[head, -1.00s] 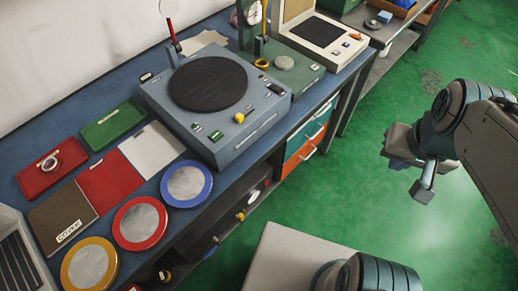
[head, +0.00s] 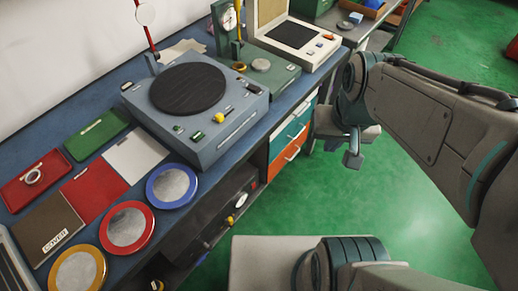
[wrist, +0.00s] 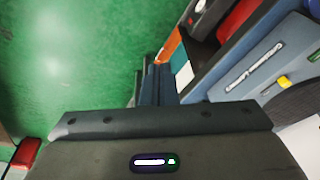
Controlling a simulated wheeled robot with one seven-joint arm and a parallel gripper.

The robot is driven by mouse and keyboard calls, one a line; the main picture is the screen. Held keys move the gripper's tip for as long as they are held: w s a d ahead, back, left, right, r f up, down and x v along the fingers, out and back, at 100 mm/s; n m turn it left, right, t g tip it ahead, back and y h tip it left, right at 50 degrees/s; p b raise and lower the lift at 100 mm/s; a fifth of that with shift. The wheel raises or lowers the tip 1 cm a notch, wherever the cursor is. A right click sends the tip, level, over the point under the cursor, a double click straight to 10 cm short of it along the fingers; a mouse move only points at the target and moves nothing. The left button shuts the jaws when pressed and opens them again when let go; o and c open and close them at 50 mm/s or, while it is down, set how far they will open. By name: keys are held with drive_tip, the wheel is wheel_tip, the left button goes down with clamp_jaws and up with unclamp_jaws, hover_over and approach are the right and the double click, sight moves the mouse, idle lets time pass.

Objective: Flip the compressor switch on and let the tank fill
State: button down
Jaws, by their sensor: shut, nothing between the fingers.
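My gripper (head: 353,156) is shut and empty. In the head view it hangs over the green floor, to the right of the bench and apart from it. No compressor, tank or switch can be made out for certain. On the dark shelf under the bench, a dark unit (head: 222,228) shows a yellow knob (head: 230,221) and a round white part (head: 241,200); I cannot tell whether it is the compressor.
The blue bench (head: 75,113) carries a grey machine (head: 232,135) with a black disc, coloured ring plates, flat mats and a green gauge stand (head: 226,28). Drawers (head: 291,138) sit below it. The green floor (head: 400,220) to the right is open.

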drive_tip(key=w+a+f+m+g+y+b, duration=0.15)
drive_tip(key=w+f+m+y+b, duration=0.35)
drive_tip(key=f, duration=0.7)
drive_tip(key=w+a+f+m+g+y+b, duration=0.1)
drive_tip(key=w+a+f+m+y+b, duration=0.15)
drive_tip(key=f+m+b, duration=0.75)
drive_tip(key=w+a+f+m+g+y+b, duration=0.15)
drive_tip(key=w+f+m+y, duration=0.3)
drive_tip(key=f, duration=1.05)
drive_tip(key=w+f+m+t+b, duration=0.2)
drive_tip(key=f+m+t+b, duration=0.3)
drive_tip(key=f+m, duration=0.6)
drive_tip(key=w+d+f+m+t+b, duration=0.1)
drive_tip(key=f+m+t+b, duration=0.5)
drive_tip(key=f, duration=1.8)
drive_tip(key=w+m, duration=0.1)
drive_tip(key=m, duration=0.5)
drive_tip(key=shift+d+f+t+y, duration=0.15)
drive_tip(key=shift+f+t+y, duration=0.1)
drive_tip(key=shift+t+y, duration=0.15)
drive_tip(key=shift+w, duration=0.15)
drive_tip(key=b, duration=0.4)
approach(254, 186)
drive_tip(key=w+a+f, duration=0.2)
drive_tip(key=w+a, duration=0.1)
drive_tip(key=a, duration=0.1)
drive_tip(key=shift+b+x, duration=0.3)
drive_tip(key=shift+x, duration=0.55)
drive_tip(key=shift+f, duration=0.1)
